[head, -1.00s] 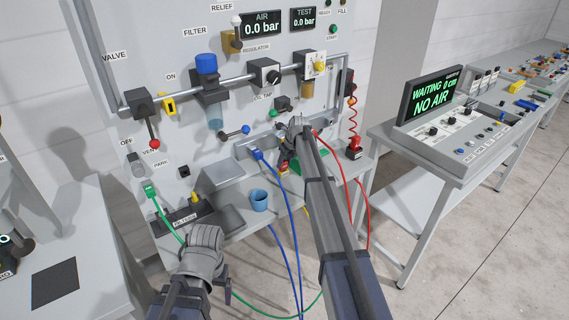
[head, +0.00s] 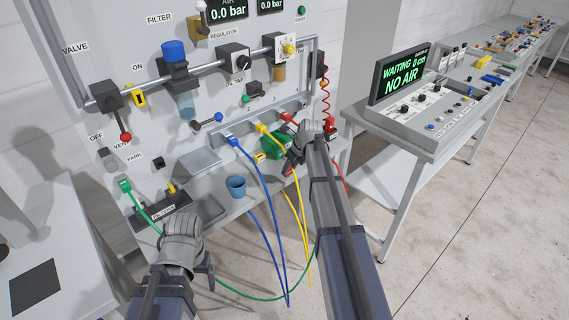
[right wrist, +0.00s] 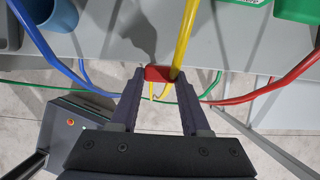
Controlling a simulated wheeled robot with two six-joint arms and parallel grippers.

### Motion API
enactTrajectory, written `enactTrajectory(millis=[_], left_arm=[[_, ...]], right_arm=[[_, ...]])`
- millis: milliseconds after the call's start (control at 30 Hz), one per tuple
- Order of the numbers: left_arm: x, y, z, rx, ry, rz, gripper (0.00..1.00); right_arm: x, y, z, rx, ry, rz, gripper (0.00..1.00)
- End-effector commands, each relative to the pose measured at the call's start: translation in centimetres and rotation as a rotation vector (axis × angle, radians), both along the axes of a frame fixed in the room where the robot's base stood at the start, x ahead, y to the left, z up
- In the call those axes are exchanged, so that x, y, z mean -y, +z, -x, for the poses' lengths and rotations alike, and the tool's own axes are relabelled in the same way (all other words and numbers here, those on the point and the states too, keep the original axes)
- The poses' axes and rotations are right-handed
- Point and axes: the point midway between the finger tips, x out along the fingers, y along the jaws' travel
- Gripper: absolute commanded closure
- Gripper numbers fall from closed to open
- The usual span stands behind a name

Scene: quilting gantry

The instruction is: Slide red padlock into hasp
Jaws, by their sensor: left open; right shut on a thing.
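A small red block (right wrist: 158,73), which looks like the red padlock, sits between my right gripper's fingertips (right wrist: 157,82) in the right wrist view. In the head view, my right gripper (head: 291,160) is at the right end of the shelf, beside a green bin, and its own arm hides most of its grip. My left gripper (head: 205,275) is low at the left in front of the shelf, open, its fingers mostly hidden behind its wrist. A yellow fitting (head: 139,97) is on the panel beside the ON label; I cannot tell whether it is the hasp.
A black valve with a red-tipped lever (head: 125,137) is at the panel's left. A blue cup (head: 236,187) and green bin (head: 277,146) stand on the shelf. Blue, yellow (head: 303,225), red and green hoses hang around the arms. A console table (head: 430,130) is at the right.

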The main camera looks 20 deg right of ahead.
Motion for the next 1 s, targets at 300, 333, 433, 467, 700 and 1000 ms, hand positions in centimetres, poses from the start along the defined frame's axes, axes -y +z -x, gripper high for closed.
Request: enactTrajectory(millis=[300, 333, 433, 467, 700, 1000], left_arm=[[0.0, 0.4, 0.0, 0.000, 0.000, 0.000, 0.16], [0.0, 0.5, 0.0, 0.000, 0.000, 0.000, 0.16], [0.0, 0.8, 0.0, 0.000, 0.000, 0.000, 0.16], [0.0, 0.9, 0.0, 0.000, 0.000, 0.000, 0.16], [0.0, 1.7, 0.0, 0.000, 0.000, 0.000, 0.16], [0.0, 2.2, 0.0, 0.000, 0.000, 0.000, 0.16]], right_arm=[[0.1, 0.4, 0.2, 0.001, 0.000, 0.000, 1.00], [0.1, 0.5, 0.2, 0.001, 0.000, 0.000, 1.00], [0.1, 0.8, 0.2, 0.001, 0.000, 0.000, 1.00], [0.1, 0.9, 0.2, 0.001, 0.000, 0.000, 1.00], [0.1, 1.7, 0.1, 0.001, 0.000, 0.000, 1.00], [0.1, 2.2, 0.1, 0.001, 0.000, 0.000, 1.00]])
